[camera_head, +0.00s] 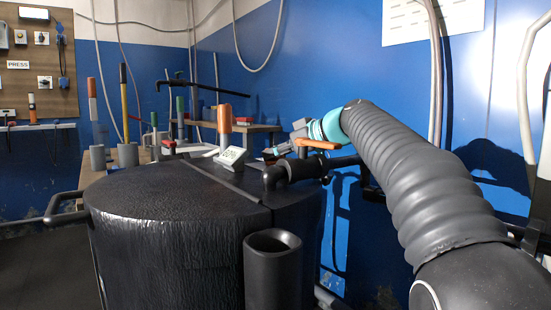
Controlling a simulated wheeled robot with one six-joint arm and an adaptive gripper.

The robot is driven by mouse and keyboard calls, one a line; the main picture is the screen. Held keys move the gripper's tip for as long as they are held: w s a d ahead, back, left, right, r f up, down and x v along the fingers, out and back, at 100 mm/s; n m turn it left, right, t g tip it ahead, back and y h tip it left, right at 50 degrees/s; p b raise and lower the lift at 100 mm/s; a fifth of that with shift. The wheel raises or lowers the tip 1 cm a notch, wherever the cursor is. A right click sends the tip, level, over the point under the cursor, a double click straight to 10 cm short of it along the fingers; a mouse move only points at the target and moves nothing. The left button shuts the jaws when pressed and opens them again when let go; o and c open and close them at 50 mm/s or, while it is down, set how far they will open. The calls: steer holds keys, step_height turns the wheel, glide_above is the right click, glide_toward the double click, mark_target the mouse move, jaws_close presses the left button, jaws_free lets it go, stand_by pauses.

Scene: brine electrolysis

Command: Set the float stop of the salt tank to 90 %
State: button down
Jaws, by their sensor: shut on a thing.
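A large black tank (165,230) with a dark lid stands in the middle; I take it to be the salt tank. My gripper (268,154) is low over the lid's far right side, just right of the display box. It is shut on a small part there, mostly hidden, and I cannot tell whether this is the float stop. The float stop's setting cannot be read.
An open black tube (272,245) rises at the tank's front. The blue wall (330,70) is close behind my arm.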

steer(key=shift+w, duration=0.1)
steer(key=c, duration=1.2)
jaws_free()
steer(key=shift+d, duration=0.1)
steer(key=shift+o, duration=0.2)
steer(key=v, duration=1.2)
